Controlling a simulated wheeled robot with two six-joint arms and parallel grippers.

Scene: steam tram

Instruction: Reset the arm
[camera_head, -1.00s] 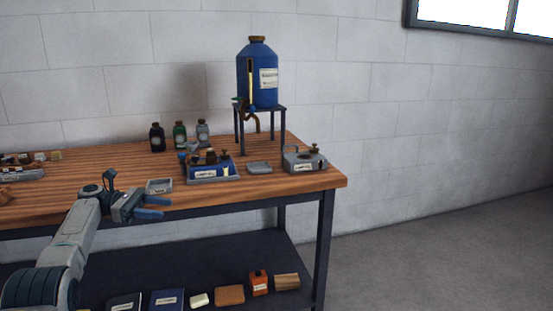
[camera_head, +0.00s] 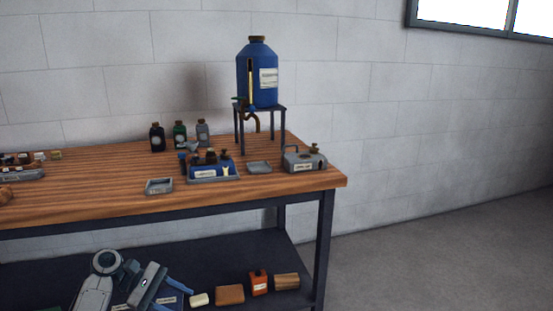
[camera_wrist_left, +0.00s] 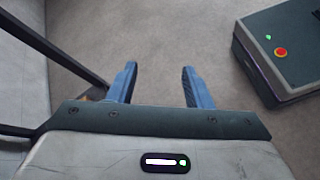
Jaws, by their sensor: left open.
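My left gripper (camera_head: 172,295) is low in the head view, in front of the bench's lower shelf and below the tabletop. In the left wrist view its two blue fingers (camera_wrist_left: 158,88) are spread apart with nothing between them, over bare grey floor. The right gripper is in neither view.
The lower shelf (camera_head: 215,258) holds an orange can (camera_head: 258,283) and several blocks. Floor at right is clear.

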